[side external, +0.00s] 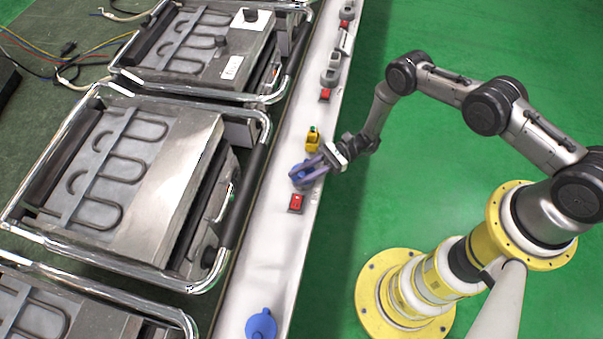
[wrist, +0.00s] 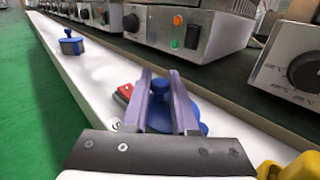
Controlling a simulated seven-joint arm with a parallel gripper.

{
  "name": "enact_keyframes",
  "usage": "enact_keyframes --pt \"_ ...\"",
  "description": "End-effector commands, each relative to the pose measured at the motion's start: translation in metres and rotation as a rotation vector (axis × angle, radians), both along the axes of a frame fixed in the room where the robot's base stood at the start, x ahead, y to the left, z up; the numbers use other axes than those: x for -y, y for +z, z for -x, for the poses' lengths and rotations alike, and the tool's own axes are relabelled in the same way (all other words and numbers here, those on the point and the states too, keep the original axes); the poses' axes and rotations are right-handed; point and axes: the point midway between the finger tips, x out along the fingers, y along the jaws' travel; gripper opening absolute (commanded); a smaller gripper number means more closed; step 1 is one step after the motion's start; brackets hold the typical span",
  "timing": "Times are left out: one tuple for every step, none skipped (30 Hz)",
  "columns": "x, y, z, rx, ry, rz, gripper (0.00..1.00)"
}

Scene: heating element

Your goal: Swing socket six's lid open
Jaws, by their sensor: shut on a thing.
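My gripper (side external: 305,174) reaches over the white rail onto a blue lidded socket (side external: 301,184). In the wrist view my gripper (wrist: 161,90) has its two purple-grey fingers on either side of a blue knob (wrist: 160,86) and is shut on it. The rest of the blue socket (wrist: 203,127) shows low behind the fingers, partly hidden by them. I cannot tell how far its lid is raised. No number marks socket six. A second blue socket (side external: 261,325) sits nearer on the rail; it also shows in the wrist view (wrist: 71,43).
A red switch (side external: 296,203) lies beside the gripped socket. A yellow piece (side external: 313,139) stands close on the other side. Grey sockets (side external: 330,77) are farther along the rail (side external: 262,240). Heater units with chrome bars (side external: 258,190) line the left side.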

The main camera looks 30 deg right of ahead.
Motion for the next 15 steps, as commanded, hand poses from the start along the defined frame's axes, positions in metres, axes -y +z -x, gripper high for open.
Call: enact_keyframes --pt "0.0003 0.0003 0.0001 0.000 0.000 -0.001 0.00" --pt "0.0003 0.0003 0.0001 0.000 0.000 -0.001 0.00" --pt "0.0003 0.0003 0.0001 0.000 0.000 -0.001 0.00" --pt "0.0003 0.0003 0.0001 0.000 0.000 -0.001 0.00" --pt "0.0003 0.0003 0.0001 0.000 0.000 -0.001 0.00" --pt "0.0003 0.0003 0.0001 -0.001 0.000 -0.001 0.00" --pt "0.0003 0.0003 0.0001 -0.001 0.000 -0.001 0.00" --pt "0.0003 0.0003 0.0001 -0.001 -0.001 -0.001 0.00" --pt "0.0002 0.0003 0.0001 -0.001 -0.003 -0.001 0.00" --pt "0.0001 0.0003 0.0001 -0.001 -0.005 -0.001 0.00" --pt "-0.0001 0.0003 -0.0001 -0.001 -0.009 -0.001 0.00" --pt "-0.0004 0.0003 -0.0004 -0.002 -0.017 -0.001 0.00" --pt "-0.0008 0.0003 -0.0006 -0.002 -0.024 -0.001 0.00" --pt "-0.0012 0.0005 -0.0009 -0.002 -0.031 -0.001 0.00" --pt "-0.0018 0.0007 -0.0017 -0.001 -0.045 -0.001 0.00"
